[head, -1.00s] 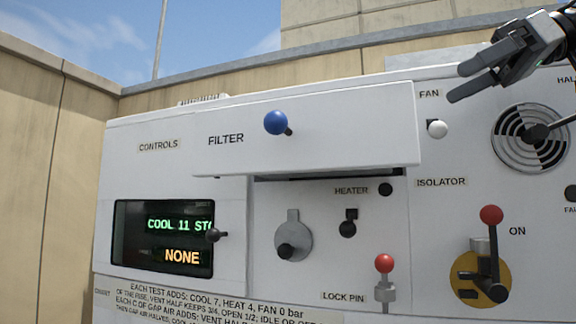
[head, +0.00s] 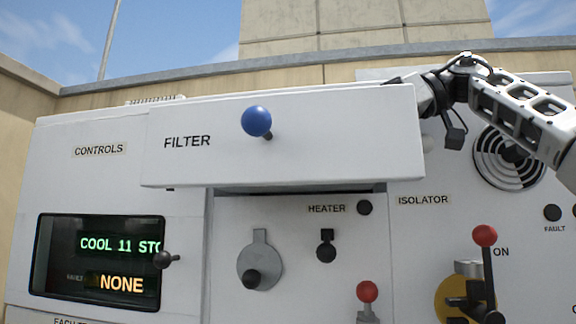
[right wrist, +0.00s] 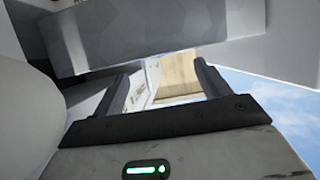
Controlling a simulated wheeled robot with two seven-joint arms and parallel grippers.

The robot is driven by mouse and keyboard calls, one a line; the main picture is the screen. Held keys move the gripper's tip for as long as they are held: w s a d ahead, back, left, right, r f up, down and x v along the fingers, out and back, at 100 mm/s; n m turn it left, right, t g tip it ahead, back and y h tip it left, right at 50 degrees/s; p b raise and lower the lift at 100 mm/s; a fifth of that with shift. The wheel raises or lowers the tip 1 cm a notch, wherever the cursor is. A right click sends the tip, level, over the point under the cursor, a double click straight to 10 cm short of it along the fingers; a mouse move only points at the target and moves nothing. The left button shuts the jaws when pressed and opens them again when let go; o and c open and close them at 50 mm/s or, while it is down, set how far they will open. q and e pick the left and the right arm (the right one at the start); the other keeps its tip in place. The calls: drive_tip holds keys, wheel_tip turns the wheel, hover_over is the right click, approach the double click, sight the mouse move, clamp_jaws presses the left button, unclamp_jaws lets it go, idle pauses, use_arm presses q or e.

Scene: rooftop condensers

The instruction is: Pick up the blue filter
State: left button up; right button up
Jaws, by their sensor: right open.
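No blue filter shows in either view. The drawer marked FILTER (head: 330,140) is pulled out from the white cabinet, with a blue ball knob (head: 257,121) on its front. The inside of the drawer is hidden from the head view. My right arm comes in from the right, and its hand reaches behind the right end of the drawer front, so its fingers are hidden there. In the right wrist view my right gripper (right wrist: 162,78) is open, with nothing seen between its fingers. A grey faceted surface (right wrist: 150,35) lies just beyond the fingertips; I cannot tell what it is.
The cabinet face below carries a round dial (head: 260,262), a heater switch (head: 326,245), a red-topped lock pin (head: 367,292) and a red-knobbed isolator lever (head: 485,237). A display (head: 100,262) reads COOL 11 and NONE. A round fan grille (head: 508,155) sits behind my right arm.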

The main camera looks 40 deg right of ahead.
drive_tip(key=x, duration=0.3)
drive_tip(key=shift+d, duration=0.1)
drive_tip(key=x, duration=0.5)
drive_tip(key=shift+f, duration=0.2)
drive_tip(key=c, duration=1)
